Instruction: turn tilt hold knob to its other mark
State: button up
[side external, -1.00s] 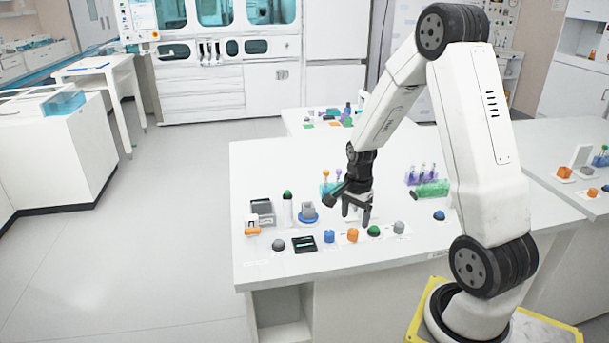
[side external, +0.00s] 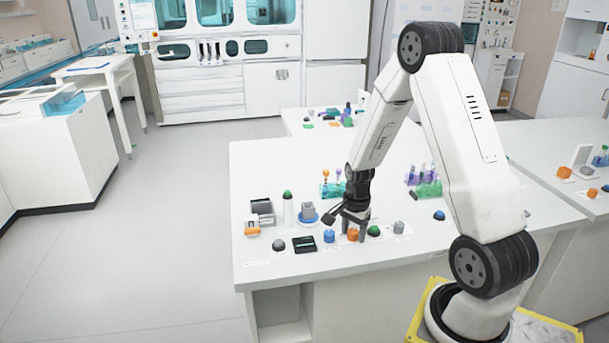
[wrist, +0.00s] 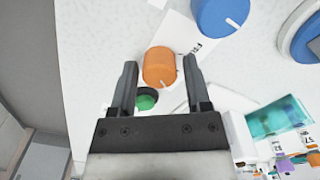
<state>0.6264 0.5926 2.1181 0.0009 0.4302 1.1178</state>
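An orange knob (side external: 353,235) stands in the row of controls near the table's front edge. In the wrist view the orange knob (wrist: 158,66) shows a short white pointer line on its lower edge, beside a white label plate. My gripper (wrist: 160,72) is open, with one finger on each side of this knob and a gap visible at both sides. In the side view my gripper (side external: 354,230) is low over the orange knob. I cannot read which control is named tilt hold.
A blue knob (side external: 329,236) is left of the orange one and a green dome (side external: 374,231) is right. A grey knob (side external: 399,227) lies further right. A black display (side external: 304,244) is further left. Tube racks (side external: 333,189) stand behind.

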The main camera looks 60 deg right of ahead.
grip_shut()
jog(key=shift+n, duration=0.4)
jog(key=n, duration=0.6)
jog(key=shift+w, duration=0.1)
jog(key=n, duration=0.3)
jog(key=shift+n, duration=2)
jog(key=shift+o, duration=1.7)
grip_release()
